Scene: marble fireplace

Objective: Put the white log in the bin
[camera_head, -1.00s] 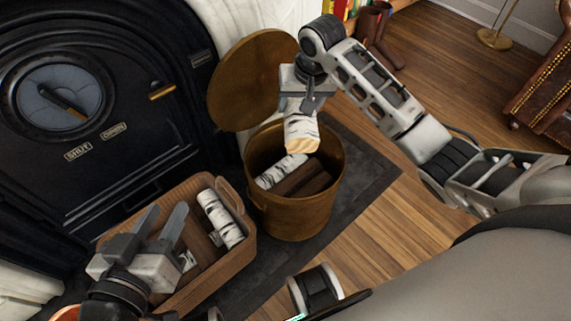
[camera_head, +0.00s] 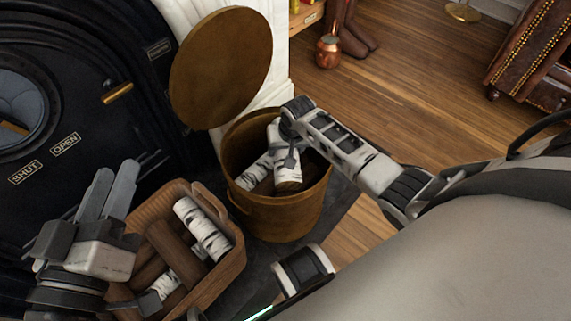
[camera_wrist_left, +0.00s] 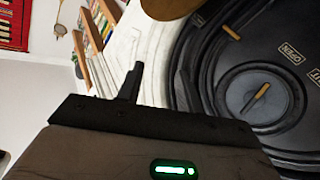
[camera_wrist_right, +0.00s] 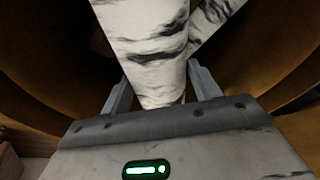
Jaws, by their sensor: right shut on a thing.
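The held white birch log (camera_head: 287,172) is inside the round brass bin (camera_head: 283,220), tilted, with its cut end toward the front. My right gripper (camera_head: 290,157) reaches down into the bin and is shut on this log, which also shows between the fingers in the right wrist view (camera_wrist_right: 155,50). Another white log (camera_head: 255,172) lies in the bin beside it, with dark logs below. My left gripper (camera_head: 108,188) is open and empty, near the wicker basket's left side. Whether the held log touches the bin's contents cannot be told.
The wicker basket (camera_head: 225,265) holds a white log (camera_head: 203,228) and brown logs. The bin's round lid (camera_head: 222,70) stands raised behind it. The black stove door (camera_head: 85,100) is at left. A copper pot (camera_head: 328,51) stands behind; the wooden floor (camera_head: 420,75) at right is clear.

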